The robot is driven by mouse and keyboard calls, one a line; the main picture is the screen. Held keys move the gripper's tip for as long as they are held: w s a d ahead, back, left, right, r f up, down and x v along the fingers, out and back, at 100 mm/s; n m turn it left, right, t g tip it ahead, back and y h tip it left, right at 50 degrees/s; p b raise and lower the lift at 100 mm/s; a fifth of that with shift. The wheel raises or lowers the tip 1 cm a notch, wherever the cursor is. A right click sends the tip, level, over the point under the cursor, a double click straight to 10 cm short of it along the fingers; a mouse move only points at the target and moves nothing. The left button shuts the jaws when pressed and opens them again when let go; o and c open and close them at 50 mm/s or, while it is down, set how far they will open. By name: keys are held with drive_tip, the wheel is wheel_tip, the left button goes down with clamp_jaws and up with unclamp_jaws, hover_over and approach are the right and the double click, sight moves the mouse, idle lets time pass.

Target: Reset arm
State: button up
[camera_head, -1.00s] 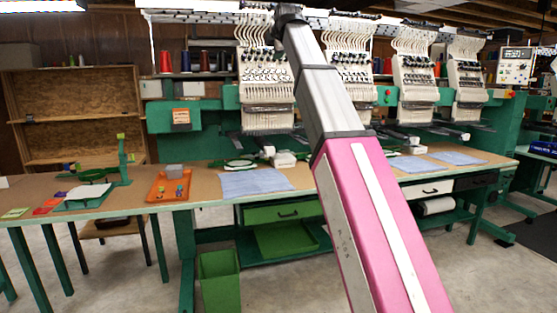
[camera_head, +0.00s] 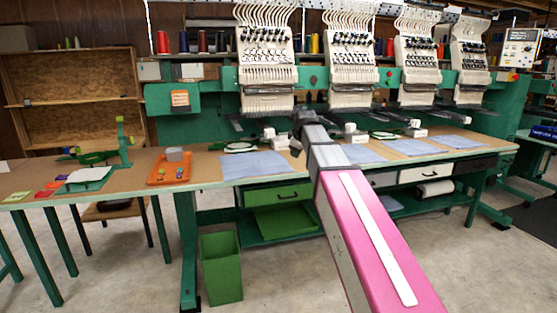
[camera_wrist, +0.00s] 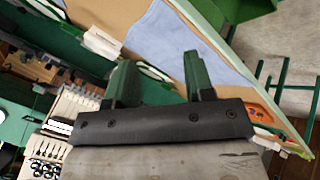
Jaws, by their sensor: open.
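My gripper (camera_wrist: 160,75) shows in the wrist view with its two dark green fingers apart and nothing held between them. Beyond the fingers are a light blue cloth (camera_wrist: 205,50) and the brown worktop. In the head view my pink and silver arm reaches from the bottom right toward the middle of the long table (camera_head: 215,175). Its far end is near the embroidery machines' front, over or near the table; the fingers cannot be made out there.
Several embroidery heads (camera_head: 266,55) stand behind the table. Blue cloths (camera_head: 252,165) and an orange tray (camera_head: 168,172) lie on it. A green bin (camera_head: 221,268) stands on the floor below, beside open floor. A wooden shelf (camera_head: 70,95) is at the back left.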

drive_tip(key=s+d+f+m+g, duration=0.15)
drive_tip(key=s+f, duration=0.25)
drive_tip(key=f, duration=0.4)
drive_tip(key=s+d+f+m+g, duration=0.1)
drive_tip(key=s+d+f+m, duration=0.25)
drive_tip(key=f, duration=0.45)
drive_tip(key=s+d+f+m+g, duration=0.1)
drive_tip(key=s+d+f+m, duration=0.1)
drive_tip(key=s+f, duration=0.45)
drive_tip(key=s+d+f+m+g, duration=0.2)
drive_tip(key=s+f+m, duration=0.1)
drive_tip(key=s+f, duration=0.4)
drive_tip(key=s+d+f+m+g+h, duration=0.1)
drive_tip(key=s+d+f+m, duration=0.1)
drive_tip(key=s+f, duration=0.4)
wheel_tip(320, 180, down, 4)
drive_tip(key=shift+s+r+m+g, duration=0.1)
drive_tip(key=shift+s+m+g, duration=0.25)
drive_tip(key=shift+s+m, duration=0.05)
